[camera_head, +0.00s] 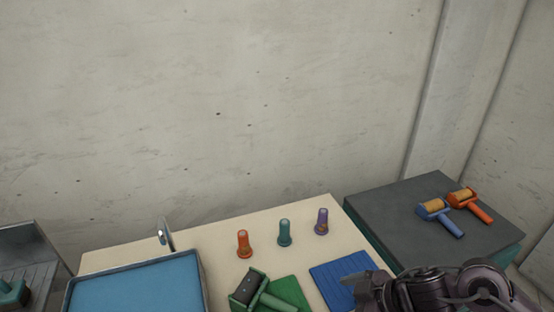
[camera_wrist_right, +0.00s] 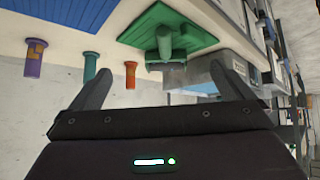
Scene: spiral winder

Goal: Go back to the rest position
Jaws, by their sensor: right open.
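My right arm (camera_head: 440,290) comes in at the bottom right of the head view, beside the blue mat. In the right wrist view my right gripper (camera_wrist_right: 160,88) has its two fingers wide apart with nothing between them. That view shows the table upside down. My left gripper is not in view.
Orange (camera_head: 243,244), teal (camera_head: 284,233) and purple (camera_head: 322,222) pegs stand on the cream table. A blue mat (camera_head: 340,278) lies right. A blue-bottomed tray (camera_head: 135,285) is left. Blue (camera_head: 438,214) and orange (camera_head: 470,203) roller tools lie on the dark side table (camera_head: 400,215).

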